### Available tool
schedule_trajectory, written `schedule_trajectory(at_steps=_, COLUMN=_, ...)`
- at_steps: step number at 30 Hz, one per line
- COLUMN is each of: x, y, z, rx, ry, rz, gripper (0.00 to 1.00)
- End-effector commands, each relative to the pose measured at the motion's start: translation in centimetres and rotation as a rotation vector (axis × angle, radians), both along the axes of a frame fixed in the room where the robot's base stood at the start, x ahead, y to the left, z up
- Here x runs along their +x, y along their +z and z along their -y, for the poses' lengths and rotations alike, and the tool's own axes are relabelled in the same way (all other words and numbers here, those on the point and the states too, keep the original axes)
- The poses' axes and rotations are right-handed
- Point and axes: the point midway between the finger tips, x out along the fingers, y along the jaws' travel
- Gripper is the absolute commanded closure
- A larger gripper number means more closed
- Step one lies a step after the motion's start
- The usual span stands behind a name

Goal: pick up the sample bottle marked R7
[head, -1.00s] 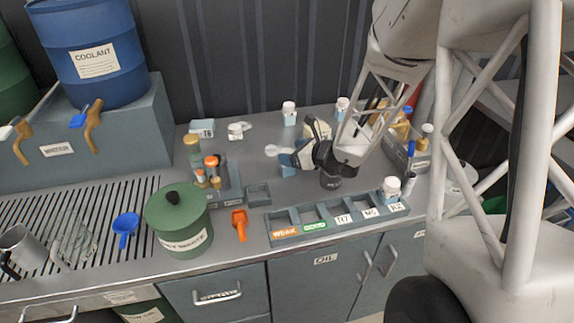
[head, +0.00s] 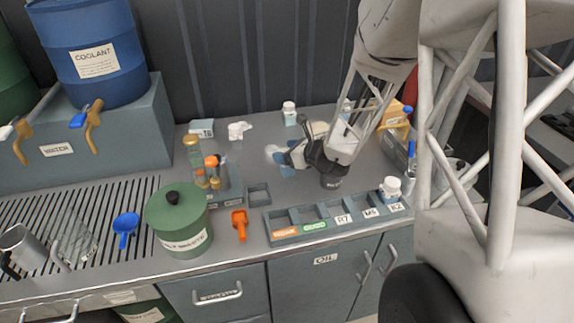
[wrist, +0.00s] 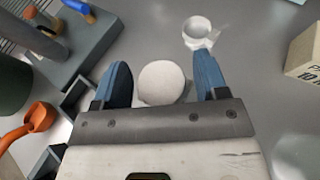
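In the wrist view my gripper (wrist: 163,85) is open, with one blue finger on each side of a round white cap (wrist: 161,83). The cap is seen from above, with a gap on both sides; its bottle's body and label are hidden. In the head view my gripper (head: 282,159) is low over the middle of the bench. I cannot read R7 on any bottle. The slotted rack (head: 330,230) at the front has a slot label R7 (head: 343,219), and that slot looks empty. A white-capped bottle (head: 390,188) stands in the rack's right end slot.
A white-capped bottle (head: 290,112) stands at the back. A green waste pot (head: 180,222), an orange scoop (head: 240,225) and a bottle holder (head: 228,190) stand left of my gripper.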

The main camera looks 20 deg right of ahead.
Motion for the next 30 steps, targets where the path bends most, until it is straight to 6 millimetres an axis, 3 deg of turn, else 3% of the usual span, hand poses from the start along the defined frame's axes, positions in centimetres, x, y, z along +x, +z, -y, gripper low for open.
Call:
schedule_trajectory(at_steps=1, x=0.0, y=0.0, z=0.0, rx=0.000, ry=0.000, rz=0.000, gripper=0.41)
schedule_trajectory(at_steps=9, x=0.0, y=0.0, z=0.0, rx=0.000, ry=0.000, rz=-0.001, gripper=0.82)
schedule_trajectory(at_steps=12, x=0.0, y=-0.1, z=0.0, rx=0.000, ry=0.000, rz=-0.001, gripper=0.94)
schedule_trajectory(at_steps=23, x=-0.1, y=0.2, z=0.0, rx=0.000, ry=0.000, rz=-0.001, gripper=0.94)
schedule_trajectory(at_steps=24, x=0.0, y=0.3, z=0.0, rx=-0.001, ry=0.000, rz=-0.001, gripper=1.00)
schedule_trajectory(at_steps=30, x=0.0, y=1.9, z=0.0, rx=-0.001, ry=0.001, rz=0.002, gripper=1.00)
